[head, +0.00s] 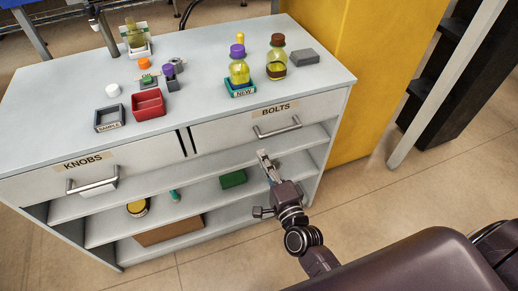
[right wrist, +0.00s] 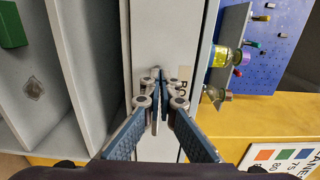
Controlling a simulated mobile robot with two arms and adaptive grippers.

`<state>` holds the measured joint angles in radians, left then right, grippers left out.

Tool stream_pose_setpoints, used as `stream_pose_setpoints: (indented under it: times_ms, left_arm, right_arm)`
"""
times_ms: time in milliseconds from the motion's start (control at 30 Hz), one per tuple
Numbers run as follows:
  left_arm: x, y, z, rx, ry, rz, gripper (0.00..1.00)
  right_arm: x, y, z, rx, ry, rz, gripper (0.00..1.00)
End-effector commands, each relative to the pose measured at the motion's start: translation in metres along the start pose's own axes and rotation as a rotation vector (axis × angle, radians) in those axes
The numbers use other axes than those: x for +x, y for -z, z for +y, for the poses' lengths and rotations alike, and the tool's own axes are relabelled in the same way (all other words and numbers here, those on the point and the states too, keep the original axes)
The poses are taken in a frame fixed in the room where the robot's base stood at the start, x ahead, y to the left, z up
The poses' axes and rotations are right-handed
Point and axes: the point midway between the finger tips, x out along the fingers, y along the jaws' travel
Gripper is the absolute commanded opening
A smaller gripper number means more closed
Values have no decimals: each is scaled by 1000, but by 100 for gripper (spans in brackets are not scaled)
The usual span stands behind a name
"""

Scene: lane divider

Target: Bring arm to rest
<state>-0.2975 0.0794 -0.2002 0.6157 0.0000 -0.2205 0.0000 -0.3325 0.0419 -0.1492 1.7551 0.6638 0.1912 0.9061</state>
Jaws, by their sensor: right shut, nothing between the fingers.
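My right gripper (head: 264,157) is shut and empty. In the head view it appears below the handle (head: 277,128) of the drawer labelled BOLTS (head: 235,132), in front of the upper shelf's edge. The right wrist view shows its fingers (right wrist: 157,103) together in front of the pale drawer front, whose label (right wrist: 184,86) is partly hidden. I cannot tell the exact gap between fingers and cabinet. The BOLTS drawer and the KNOBS drawer (head: 130,163) both look shut. My left gripper is not in view.
On the cabinet top (head: 190,125) stand a red bin (head: 148,104), a SAMPLE tray (head: 109,118), yellow bottles (head: 239,70) and a grey block (head: 305,57). A green block (head: 233,179) lies on a shelf. A yellow cabinet (head: 355,70) stands behind right. Floor (head: 400,190) is bare at right.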

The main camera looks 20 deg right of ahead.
Motion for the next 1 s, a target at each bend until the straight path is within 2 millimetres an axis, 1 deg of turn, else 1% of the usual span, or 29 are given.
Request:
stream_pose_setpoints:
  times_ms: [33,133,300,500,567,633,667,767,800,867,900,967,1000]
  left_arm:
    - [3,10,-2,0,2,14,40]
    - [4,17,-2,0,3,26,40]
    - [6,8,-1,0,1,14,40]
    - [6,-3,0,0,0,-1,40]
    - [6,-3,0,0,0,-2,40]
    - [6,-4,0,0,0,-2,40]
    - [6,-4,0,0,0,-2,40]
    - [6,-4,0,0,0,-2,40]
    - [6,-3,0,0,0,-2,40]
    - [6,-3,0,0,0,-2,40]
    - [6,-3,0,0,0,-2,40]
    - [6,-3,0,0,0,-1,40]
    - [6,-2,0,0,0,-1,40]
  right_arm:
    - [-10,0,2,0,-2,0,0]
    - [-23,0,2,0,-2,0,0]
    - [-35,0,1,-1,-1,-1,0]
    - [-38,0,0,-1,-1,0,0]
    - [-38,0,4,-8,-8,-3,0]
    - [-39,-2,18,-40,-35,-12,0]
    - [-40,-4,28,-64,-54,-18,0]
    - [-48,-11,81,-188,-154,-60,0]
    - [-54,-14,108,-253,-205,-86,0]
    - [-67,-18,152,-360,-289,-134,0]
    - [-77,-20,181,-433,-344,-171,0]
    - [-96,-22,223,-539,-425,-232,0]
    - [-111,-22,251,-608,-478,-277,0]
